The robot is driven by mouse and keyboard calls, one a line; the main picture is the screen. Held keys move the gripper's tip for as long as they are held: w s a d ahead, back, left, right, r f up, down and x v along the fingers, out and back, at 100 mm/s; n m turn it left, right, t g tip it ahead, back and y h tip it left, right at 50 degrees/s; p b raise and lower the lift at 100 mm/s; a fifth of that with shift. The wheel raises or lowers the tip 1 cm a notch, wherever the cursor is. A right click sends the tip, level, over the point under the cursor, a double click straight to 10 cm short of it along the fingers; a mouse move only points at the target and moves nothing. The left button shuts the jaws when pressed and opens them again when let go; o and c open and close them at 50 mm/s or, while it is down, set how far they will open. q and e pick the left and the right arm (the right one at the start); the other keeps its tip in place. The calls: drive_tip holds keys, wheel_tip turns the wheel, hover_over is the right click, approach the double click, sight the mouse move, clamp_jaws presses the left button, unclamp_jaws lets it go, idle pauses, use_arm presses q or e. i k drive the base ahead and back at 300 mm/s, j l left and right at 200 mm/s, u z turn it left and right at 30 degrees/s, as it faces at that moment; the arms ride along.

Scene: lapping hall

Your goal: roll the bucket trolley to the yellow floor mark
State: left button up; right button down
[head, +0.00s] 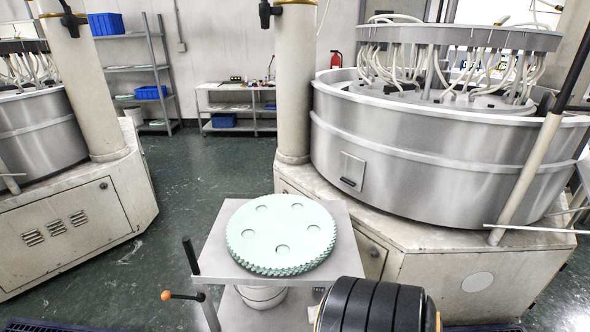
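A light grey metal trolley (219,258) stands at the bottom centre, close in front of me. A stack of pale green toothed discs (281,235) with round holes lies on its top. A white bucket (262,297) shows below the top, partly hidden by it. An upright bar with a black grip (190,256) and a lever with an orange knob (166,295) are at the trolley's left side. The trolley's near right part is hidden and its wheels are not seen. No yellow floor mark shows. Neither of my grippers is in view.
A large round steel machine (420,165) on a cream base (450,270) stands close to the trolley's right. Another machine (70,235) stands at left. Dark green floor (200,175) is clear between them, back to a shelf (135,68) and a bench (240,108).

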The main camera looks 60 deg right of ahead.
sight(301, 245)
drive_tip(key=z, duration=2.05)
